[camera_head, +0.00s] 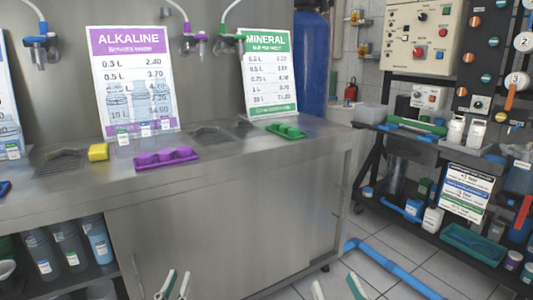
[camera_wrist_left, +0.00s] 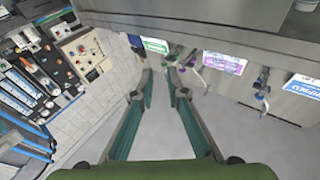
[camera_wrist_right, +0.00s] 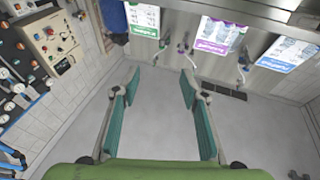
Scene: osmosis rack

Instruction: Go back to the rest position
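My left gripper (camera_head: 175,285) shows at the bottom edge of the head view, in front of the steel counter. Its fingers are apart with a narrow gap, and nothing is between them in the left wrist view (camera_wrist_left: 159,82). My right gripper (camera_head: 337,288) is at the bottom edge, further right, in front of the floor area beside the counter. Its fingers are wider apart and empty, as the right wrist view (camera_wrist_right: 159,80) also shows. Both grippers are clear of the counter objects.
The steel counter (camera_head: 240,220) holds a purple tray (camera_head: 165,158), a green tray (camera_head: 286,131) and a yellow sponge (camera_head: 98,152). Bottles (camera_head: 70,245) stand on a shelf below left. An equipment rack (camera_head: 440,160) stands right. A blue pipe (camera_head: 390,268) crosses the tiled floor.

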